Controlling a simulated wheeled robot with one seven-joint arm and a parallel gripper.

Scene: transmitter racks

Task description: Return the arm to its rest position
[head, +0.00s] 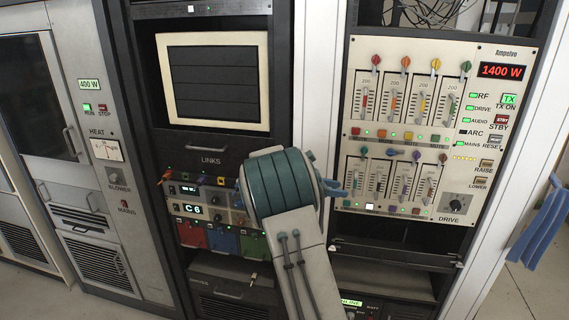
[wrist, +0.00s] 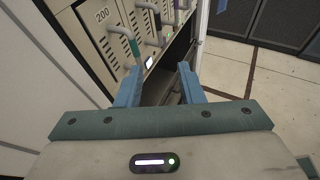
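My arm reaches up from the bottom of the head view, and its teal joint hides part of the rack behind it. My gripper (head: 338,188) shows only in part past that joint, in front of the lower left of the cream Ampelvo panel (head: 400,143). In the wrist view, my gripper (wrist: 158,82) has its two blue fingers spread wide with nothing between them. The panel's lower slider row (wrist: 135,40) is just beyond the fingers. I cannot tell whether a finger touches the panel.
A dark LINKS rack (head: 212,161) with a blank screen stands left of the panel. A grey HEAT cabinet (head: 115,175) is further left. Blue cloth-like strips (head: 540,225) hang at the far right. Open floor (head: 515,295) shows at the lower right.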

